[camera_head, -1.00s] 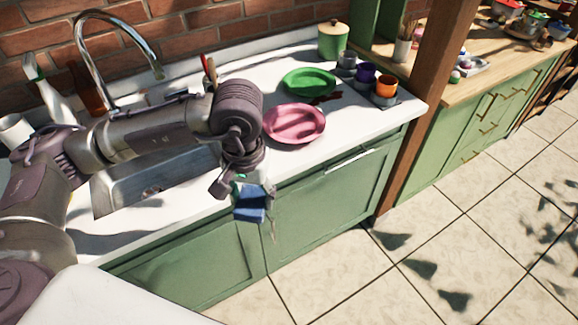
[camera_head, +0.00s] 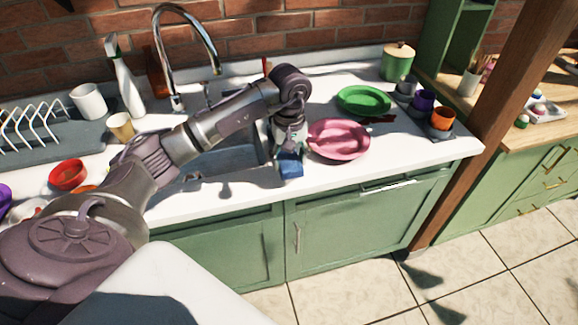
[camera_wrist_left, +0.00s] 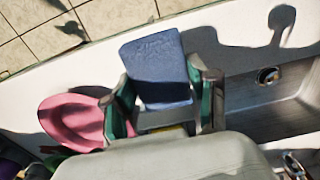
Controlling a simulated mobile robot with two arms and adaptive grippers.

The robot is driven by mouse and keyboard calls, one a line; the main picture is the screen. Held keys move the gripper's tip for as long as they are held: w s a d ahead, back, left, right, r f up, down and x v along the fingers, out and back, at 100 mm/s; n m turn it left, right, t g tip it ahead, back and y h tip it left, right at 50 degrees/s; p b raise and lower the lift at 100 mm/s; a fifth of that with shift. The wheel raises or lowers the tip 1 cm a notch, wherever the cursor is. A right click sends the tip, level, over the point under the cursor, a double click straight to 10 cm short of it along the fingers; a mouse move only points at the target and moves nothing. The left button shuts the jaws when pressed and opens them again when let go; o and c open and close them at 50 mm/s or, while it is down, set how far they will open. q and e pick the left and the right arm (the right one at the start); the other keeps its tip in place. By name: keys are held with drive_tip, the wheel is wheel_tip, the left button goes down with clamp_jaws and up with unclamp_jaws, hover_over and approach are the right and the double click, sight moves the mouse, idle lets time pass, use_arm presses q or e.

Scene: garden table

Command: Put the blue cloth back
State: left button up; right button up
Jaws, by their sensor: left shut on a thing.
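My left gripper (camera_head: 290,146) is shut on the blue cloth (camera_head: 290,164). The cloth shows as a small folded blue block at the front edge of the white counter, between the sink and the pink plate. In the left wrist view the cloth (camera_wrist_left: 156,68) sits between the two green-lined fingers of the gripper (camera_wrist_left: 166,112). I cannot tell whether the cloth touches the counter. My right gripper is not in view.
The sink (camera_head: 222,160) lies left of the gripper, under my left arm. A pink plate (camera_head: 338,139) is close on the right, with a green plate (camera_head: 364,100) behind it. Several cups stand farther right. A dish rack (camera_head: 35,135) is at far left.

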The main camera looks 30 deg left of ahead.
sight(289, 162)
use_arm(q)
drive_tip(key=shift+a+f, duration=0.1)
drive_tip(key=shift+f, duration=0.15)
wheel_tip(289, 162, down, 4)
drive_tip(key=shift+r+p, duration=0.2)
drive_tip(key=shift+p, duration=0.5)
drive_tip(key=shift+f+b, duration=0.25)
drive_tip(key=shift+b, duration=0.05)
drive_tip(key=o, duration=1)
drive_tip(key=shift+r, duration=0.1)
drive_tip(key=shift+r, duration=0.1)
